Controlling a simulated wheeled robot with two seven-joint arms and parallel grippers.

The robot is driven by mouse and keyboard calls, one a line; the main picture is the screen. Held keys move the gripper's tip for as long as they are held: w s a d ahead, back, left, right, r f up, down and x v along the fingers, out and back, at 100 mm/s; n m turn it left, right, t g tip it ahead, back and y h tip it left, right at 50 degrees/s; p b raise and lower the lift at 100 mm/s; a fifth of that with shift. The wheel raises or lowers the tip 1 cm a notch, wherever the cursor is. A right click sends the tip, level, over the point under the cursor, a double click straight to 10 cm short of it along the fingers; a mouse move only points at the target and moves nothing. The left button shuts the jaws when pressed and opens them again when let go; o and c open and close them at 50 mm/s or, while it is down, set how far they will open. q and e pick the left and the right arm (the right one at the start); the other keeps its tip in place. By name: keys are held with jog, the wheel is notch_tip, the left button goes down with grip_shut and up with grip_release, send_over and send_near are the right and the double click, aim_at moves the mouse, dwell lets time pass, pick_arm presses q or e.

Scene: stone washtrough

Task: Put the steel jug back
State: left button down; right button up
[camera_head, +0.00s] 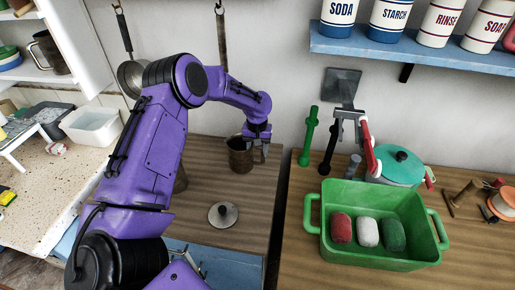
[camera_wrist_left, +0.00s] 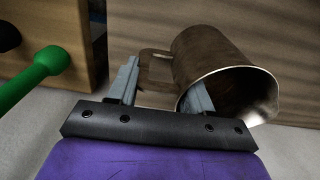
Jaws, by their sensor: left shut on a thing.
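The steel jug (camera_head: 240,156) is a dark brownish metal mug shape at the back of the brown wooden counter. My left gripper (camera_head: 258,149) is at its right side, shut on its handle. In the left wrist view, the jug (camera_wrist_left: 222,78) appears tilted, with its open rim at the lower right. Its handle (camera_wrist_left: 152,68) lies between the two grey fingers of the gripper (camera_wrist_left: 160,88). I cannot tell whether the jug's base touches the counter. My right gripper is out of view.
A round lid (camera_head: 222,214) lies on the counter (camera_head: 250,200). A dark object (camera_head: 181,180) is mostly hidden by my arm. A green tub (camera_head: 385,262) with brushes or soaps stands right, beyond a gap. Ladles (camera_head: 123,32) hang behind; a blue shelf (camera_head: 400,50) is upper right.

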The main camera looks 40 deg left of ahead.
pick_arm(q)
jog(key=shift+c, duration=2.3)
grip_release()
jog(key=shift+w+f, duration=0.1)
notch_tip(320, 180, up, 12)
jog(key=b, duration=0.2)
jog(key=shift+r, duration=0.2)
jog(key=shift+a, duration=0.1)
